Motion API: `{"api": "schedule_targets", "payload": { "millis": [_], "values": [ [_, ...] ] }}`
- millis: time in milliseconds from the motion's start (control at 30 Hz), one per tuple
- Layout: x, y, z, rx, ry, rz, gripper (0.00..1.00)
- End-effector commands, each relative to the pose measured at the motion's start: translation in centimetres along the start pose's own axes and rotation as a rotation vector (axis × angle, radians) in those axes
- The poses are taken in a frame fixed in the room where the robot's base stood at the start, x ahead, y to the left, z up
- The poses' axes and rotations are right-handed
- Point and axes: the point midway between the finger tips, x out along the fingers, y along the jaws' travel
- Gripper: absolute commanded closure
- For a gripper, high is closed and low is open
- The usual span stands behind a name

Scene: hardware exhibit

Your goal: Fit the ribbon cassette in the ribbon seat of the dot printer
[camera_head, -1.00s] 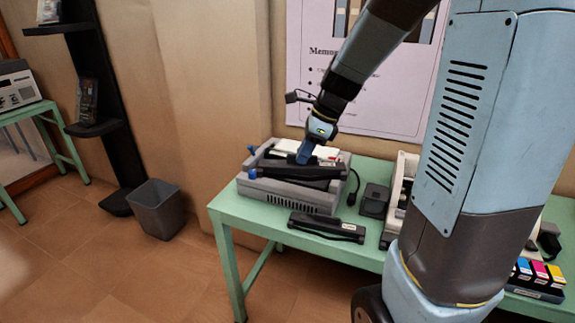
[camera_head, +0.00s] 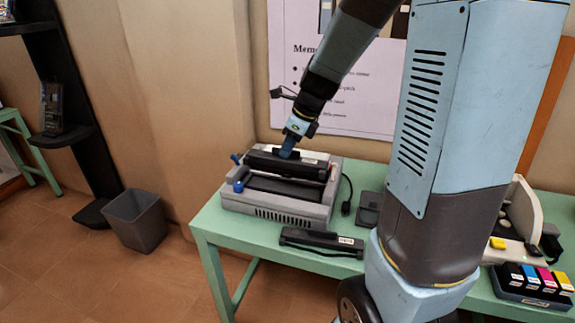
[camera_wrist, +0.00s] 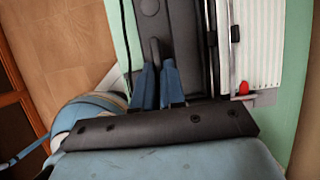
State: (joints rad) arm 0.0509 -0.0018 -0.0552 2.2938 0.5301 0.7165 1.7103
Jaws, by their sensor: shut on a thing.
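The dot printer (camera_head: 270,212) is a grey box with blue levers and a dark roller across its top. It stands at the left end of the green table. My gripper (camera_head: 287,153) is shut on the long black ribbon cassette (camera_head: 300,169) over the rear of the printer. In the wrist view the blue fingers (camera_wrist: 157,85) close on a small raised tab in the middle of the cassette (camera_wrist: 181,35). The cassette lies about lengthwise with the roller. I cannot tell whether it touches the printer; the seat beneath is hidden.
A second black cassette-like bar (camera_head: 322,240) with a pale label lies on the table in front of the printer. A black block (camera_head: 370,209) and cable are to the right. Coloured cartridges (camera_head: 535,280) sit at far right. A wall stands close behind.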

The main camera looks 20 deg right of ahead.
Motion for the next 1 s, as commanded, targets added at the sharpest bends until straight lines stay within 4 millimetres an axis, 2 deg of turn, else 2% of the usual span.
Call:
{"api": "schedule_targets", "payload": {
  "millis": [100, 500, 767, 1000],
  "values": [
    [1.2, -1.8, 0.4, 0.001, 0.001, 0.003, 1.0],
    [6.0, -5.3, 0.0, 0.0, 0.001, 0.003, 1.0],
    [7.0, -6.1, -0.1, -0.001, 0.0, 0.001, 1.0],
    [9.7, -6.3, -1.1, 0.002, 0.001, 0.004, 1.0]
  ]
}}
